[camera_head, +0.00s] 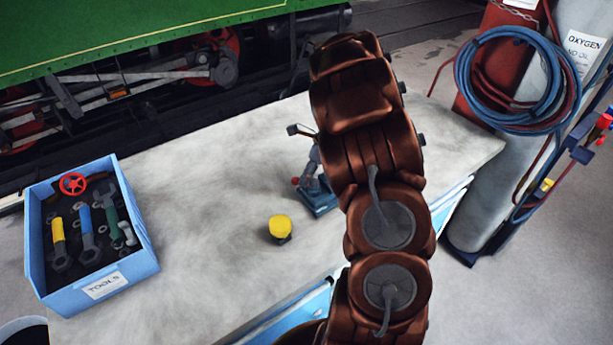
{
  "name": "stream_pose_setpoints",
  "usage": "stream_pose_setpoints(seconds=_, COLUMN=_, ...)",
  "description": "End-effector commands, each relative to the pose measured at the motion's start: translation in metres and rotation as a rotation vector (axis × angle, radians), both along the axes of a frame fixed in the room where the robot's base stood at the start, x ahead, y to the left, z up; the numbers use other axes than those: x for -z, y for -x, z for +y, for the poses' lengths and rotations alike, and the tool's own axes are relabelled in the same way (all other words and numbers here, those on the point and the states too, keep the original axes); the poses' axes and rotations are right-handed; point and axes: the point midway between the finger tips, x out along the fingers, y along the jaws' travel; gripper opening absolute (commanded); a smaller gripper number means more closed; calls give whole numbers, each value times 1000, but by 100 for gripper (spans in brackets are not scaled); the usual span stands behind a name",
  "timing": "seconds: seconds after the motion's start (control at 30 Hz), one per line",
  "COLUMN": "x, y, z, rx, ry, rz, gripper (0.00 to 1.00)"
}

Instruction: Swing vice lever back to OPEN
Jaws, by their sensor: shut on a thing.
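The small vice (319,198) stands on the pale bench top, with its blue base showing just left of my brown arm. A red knob (295,181), which looks like the end of the vice lever, sticks out at its left side. My gripper (312,172) is mostly hidden behind my arm; only grey parts of it show, right at the vice. It is shut on what appears to be the vice lever, though the contact is too small and covered to see clearly. The lever's exact angle and any OPEN mark cannot be made out.
A blue tool box (148,262) sits at the bench's left end. A gas cylinder (490,190) and coiled hoses (470,85) stand off the right end.

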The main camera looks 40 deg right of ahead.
Motion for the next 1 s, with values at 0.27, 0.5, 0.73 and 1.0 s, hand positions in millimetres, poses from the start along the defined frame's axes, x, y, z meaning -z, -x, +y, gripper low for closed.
stream_pose_setpoints(seconds=0.27, x=1, y=0, z=4, rx=-211, ry=2, rz=-5, gripper=0)
stream_pose_setpoints(seconds=0.5, x=3, y=5, z=8, rx=-439, ry=1, rz=-5, gripper=0)
stream_pose_setpoints(seconds=0.73, x=3, y=10, z=10, rx=-657, ry=2, rz=-4, gripper=0)
stream_pose_setpoints(seconds=1.0, x=3, y=15, z=12, rx=-914, ry=1, rz=-4, gripper=0)
